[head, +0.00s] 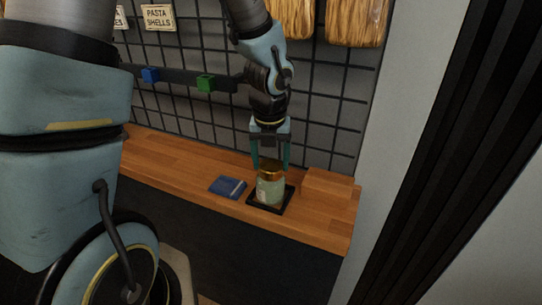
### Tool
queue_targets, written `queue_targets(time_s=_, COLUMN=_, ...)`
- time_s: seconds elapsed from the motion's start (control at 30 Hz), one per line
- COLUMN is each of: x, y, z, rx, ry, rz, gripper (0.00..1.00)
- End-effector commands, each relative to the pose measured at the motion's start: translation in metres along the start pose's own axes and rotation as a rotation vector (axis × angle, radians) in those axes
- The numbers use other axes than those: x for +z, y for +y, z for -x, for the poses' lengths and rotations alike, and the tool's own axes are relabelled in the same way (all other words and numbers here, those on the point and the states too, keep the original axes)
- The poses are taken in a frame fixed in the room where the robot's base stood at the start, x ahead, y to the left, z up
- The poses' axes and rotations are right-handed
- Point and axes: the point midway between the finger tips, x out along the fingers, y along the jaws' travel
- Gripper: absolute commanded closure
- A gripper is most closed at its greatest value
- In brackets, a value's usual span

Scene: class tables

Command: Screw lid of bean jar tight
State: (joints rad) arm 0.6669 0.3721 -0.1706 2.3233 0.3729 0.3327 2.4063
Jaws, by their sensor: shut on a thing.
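The bean jar (268,191) stands upright on a black square mat (284,204) on the wooden counter. It is pale greenish glass with a light label and a gold-brown lid (269,171) on top. My gripper (270,166) comes straight down from above. Its teal fingers are on either side of the lid and shut on it. Whether the lid sits level on the jar's rim is too small to tell.
A blue book or box (228,187) lies left of the mat. A wooden block (328,186) stands close on the right. A dark wire grid (330,110) rises behind the counter (175,156), with a rail holding a blue clip (150,75) and a green clip (206,83).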

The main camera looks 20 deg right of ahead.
Motion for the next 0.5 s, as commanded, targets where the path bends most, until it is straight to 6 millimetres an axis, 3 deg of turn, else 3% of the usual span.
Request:
queue_targets(time_s=0.23, x=0.0005, y=0.0014, z=0.0001, rx=-0.03, ry=0.0, rz=-0.194, gripper=0.78)
queue_targets(time_s=0.5, x=0.0003, y=0.0006, z=0.0003, rx=-0.034, ry=-0.001, rz=-0.225, gripper=0.78)
